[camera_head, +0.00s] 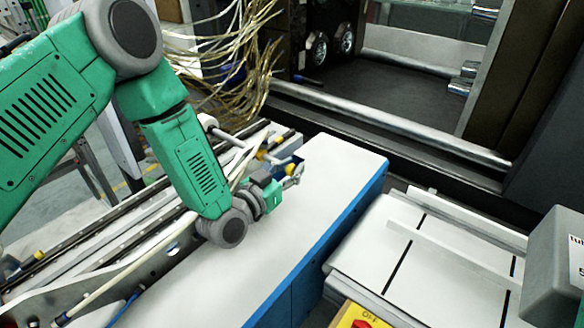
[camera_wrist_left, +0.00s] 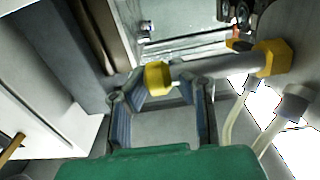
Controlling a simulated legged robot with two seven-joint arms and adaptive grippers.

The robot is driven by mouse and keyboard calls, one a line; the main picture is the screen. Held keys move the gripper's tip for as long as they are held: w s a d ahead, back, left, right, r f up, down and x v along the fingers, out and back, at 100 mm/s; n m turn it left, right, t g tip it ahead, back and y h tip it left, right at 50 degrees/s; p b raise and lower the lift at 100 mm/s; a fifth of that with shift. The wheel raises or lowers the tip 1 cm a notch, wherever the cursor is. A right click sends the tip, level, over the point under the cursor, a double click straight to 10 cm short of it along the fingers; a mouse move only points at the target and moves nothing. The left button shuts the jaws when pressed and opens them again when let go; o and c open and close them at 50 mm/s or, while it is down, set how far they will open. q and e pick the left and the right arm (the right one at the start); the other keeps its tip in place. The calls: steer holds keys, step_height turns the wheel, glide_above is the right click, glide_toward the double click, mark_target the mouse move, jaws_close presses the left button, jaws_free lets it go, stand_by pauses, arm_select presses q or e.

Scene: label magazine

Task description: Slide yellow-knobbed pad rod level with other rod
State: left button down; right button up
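My left gripper (camera_head: 295,172) is over the far end of the white machine top in the head view. In the left wrist view its two fingers (camera_wrist_left: 165,88) are spread open. A yellow knob (camera_wrist_left: 158,78) shows between the fingertips; I cannot tell whether they touch it. A grey rod (camera_wrist_left: 222,68) runs from near this knob to a yellow collar (camera_wrist_left: 275,58). A pale round-ended part (camera_wrist_left: 292,98) lies beside it, perhaps the other rod.
The white machine top (camera_head: 330,170) with blue sides is clear. Metal rails (camera_head: 100,240) run along its left. Loose cables (camera_head: 225,60) hang behind. A separate white table (camera_head: 440,260) with raised bars stands to the right, with a grey box (camera_head: 555,265).

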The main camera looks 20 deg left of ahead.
arm_select(q)
steer(key=shift+w+a, duration=0.1)
steer(key=shift+a, duration=0.15)
steer(key=c, duration=1.4)
jaws_free()
steer(key=v, duration=1.2)
steer(key=shift+f, duration=0.1)
